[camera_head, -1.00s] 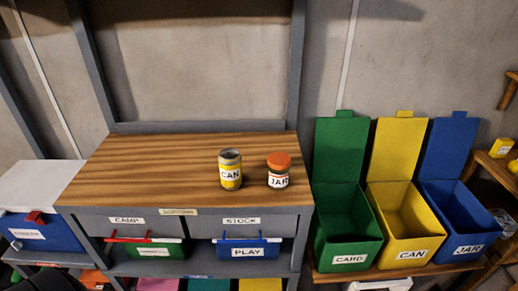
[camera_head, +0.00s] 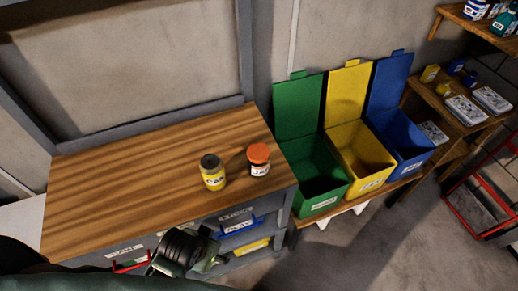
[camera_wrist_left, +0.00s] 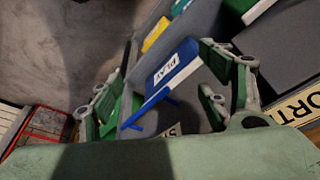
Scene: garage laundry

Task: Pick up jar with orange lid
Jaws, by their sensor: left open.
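The jar with the orange lid (camera_head: 259,160) stands upright on the wooden bench top (camera_head: 120,180), near its right end, with its JAR label facing front. A yellow can (camera_head: 213,172) stands upright just left of it, with a small gap between. My left gripper (camera_head: 207,254) is in front of the bench, below and left of the jar, apart from it. In the left wrist view, my left gripper (camera_wrist_left: 160,85) has its green and grey fingers spread wide with nothing held. The jar is not in that view. My right gripper is in neither view.
Open lidded bins in green (camera_head: 315,185), yellow (camera_head: 360,160) and blue (camera_head: 402,140) stand right of the bench. Under the top, a blue PLAY bin (camera_wrist_left: 172,70) lies beyond the left gripper's fingers. The left part of the bench top is clear.

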